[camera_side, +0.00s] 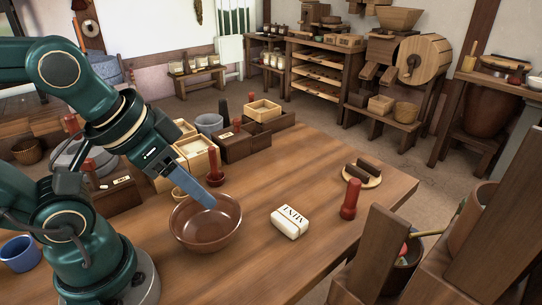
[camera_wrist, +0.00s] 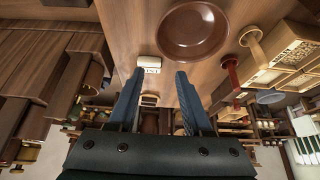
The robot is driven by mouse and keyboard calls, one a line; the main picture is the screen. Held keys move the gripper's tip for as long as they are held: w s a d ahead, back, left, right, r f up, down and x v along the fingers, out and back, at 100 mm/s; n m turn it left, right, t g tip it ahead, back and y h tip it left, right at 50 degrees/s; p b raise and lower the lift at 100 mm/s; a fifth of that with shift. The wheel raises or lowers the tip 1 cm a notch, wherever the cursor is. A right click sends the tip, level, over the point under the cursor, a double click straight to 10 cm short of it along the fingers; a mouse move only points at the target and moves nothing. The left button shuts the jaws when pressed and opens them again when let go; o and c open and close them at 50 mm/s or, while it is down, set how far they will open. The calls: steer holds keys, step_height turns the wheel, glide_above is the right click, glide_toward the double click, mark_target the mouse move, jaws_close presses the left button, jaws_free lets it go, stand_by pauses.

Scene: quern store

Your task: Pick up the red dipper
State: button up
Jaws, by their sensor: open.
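A red upright piece with a round base, which I take for the red dipper (camera_side: 213,164), stands behind the brown bowl in the side view. It also shows in the wrist view (camera_wrist: 231,76), right of my fingers and apart from them. Another red upright piece (camera_side: 350,199) stands near the table's right edge; I cannot tell its kind. My gripper (camera_side: 209,203) is open and empty, and its blue fingers overlap the bowl in the side view. In the wrist view both fingers (camera_wrist: 160,74) are spread, with nothing held between them.
The brown bowl (camera_side: 205,241) and a white labelled block (camera_side: 290,222) stand on the wooden table (camera_side: 270,180). A round board (camera_side: 362,181) with dark rolls lies at right. Wooden boxes (camera_side: 242,147) crowd the back left. The middle of the table is clear.

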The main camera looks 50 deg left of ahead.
steer(key=shift+o, duration=0.6)
